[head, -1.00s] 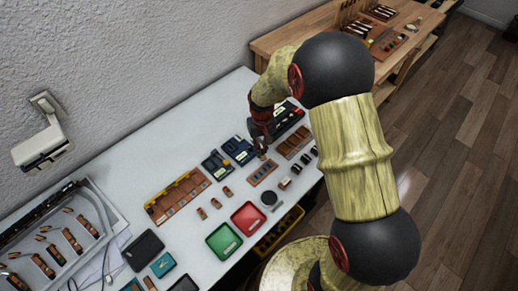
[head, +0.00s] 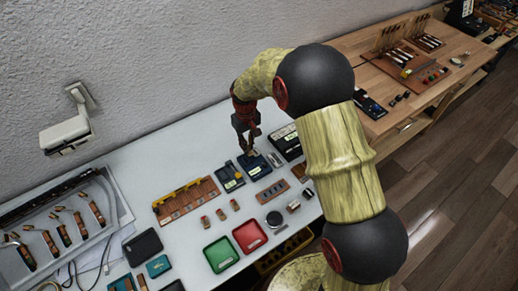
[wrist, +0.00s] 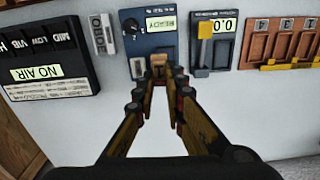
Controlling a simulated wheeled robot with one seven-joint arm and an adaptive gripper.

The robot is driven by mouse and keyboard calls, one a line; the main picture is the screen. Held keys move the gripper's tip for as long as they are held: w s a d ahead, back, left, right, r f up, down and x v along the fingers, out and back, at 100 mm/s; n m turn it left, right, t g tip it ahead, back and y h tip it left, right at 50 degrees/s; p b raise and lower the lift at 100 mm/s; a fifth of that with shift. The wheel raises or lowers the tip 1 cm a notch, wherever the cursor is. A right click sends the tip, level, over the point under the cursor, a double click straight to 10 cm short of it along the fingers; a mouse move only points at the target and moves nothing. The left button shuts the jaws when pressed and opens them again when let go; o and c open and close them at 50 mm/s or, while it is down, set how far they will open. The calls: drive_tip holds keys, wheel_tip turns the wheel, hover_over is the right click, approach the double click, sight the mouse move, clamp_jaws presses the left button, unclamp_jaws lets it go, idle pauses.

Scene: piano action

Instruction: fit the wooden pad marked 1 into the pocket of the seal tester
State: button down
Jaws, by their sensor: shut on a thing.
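My gripper (wrist: 158,80) is shut on a small brown wooden pad (wrist: 158,61), held between its fingertips. The mark on the pad is not legible. The blue tester (wrist: 160,42) has a dark knob and a lit READY display, and the pad shows in front of its near part. In the head view, my gripper (head: 251,149) is over the same blue tester (head: 258,171) on the white table. The gripper and pad cover part of the tester, so its pocket is not clearly seen. I cannot tell whether the pad touches the tester.
A black NO AIR box (wrist: 50,65) stands left of the tester in the wrist view. A device reading 0.0 with a yellow lever (wrist: 205,42) and a wooden rack (wrist: 285,45) stand to the right. In the head view, a slotted wooden tray (head: 272,193) lies in front.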

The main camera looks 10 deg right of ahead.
drive_tip(key=shift+n, duration=0.3)
drive_tip(key=shift+w+a+f+b, duration=0.1)
drive_tip(key=shift+a+f+b, duration=0.15)
drive_tip(key=shift+f+b, duration=0.45)
drive_tip(key=shift+w+a+f+b, duration=0.1)
drive_tip(key=shift+a+f+b, duration=0.1)
drive_tip(key=shift+f+b, duration=0.5)
drive_tip(key=shift+w+a+f+b, duration=0.1)
drive_tip(key=shift+a+f+b, duration=0.25)
drive_tip(key=shift+f, duration=0.55)
drive_tip(key=shift+d+f, duration=0.1)
drive_tip(key=shift+f, duration=0.1)
drive_tip(key=shift+f+p, duration=0.35)
drive_tip(key=shift+p, duration=0.3)
idle(1.2)
drive_tip(key=c, duration=1.8)
unclamp_jaws()
drive_tip(key=shift+o, duration=0.2)
wheel_tip(320, 180, up, 7)
drive_tip(key=p, duration=0.4)
drive_tip(key=shift+p, duration=0.4)
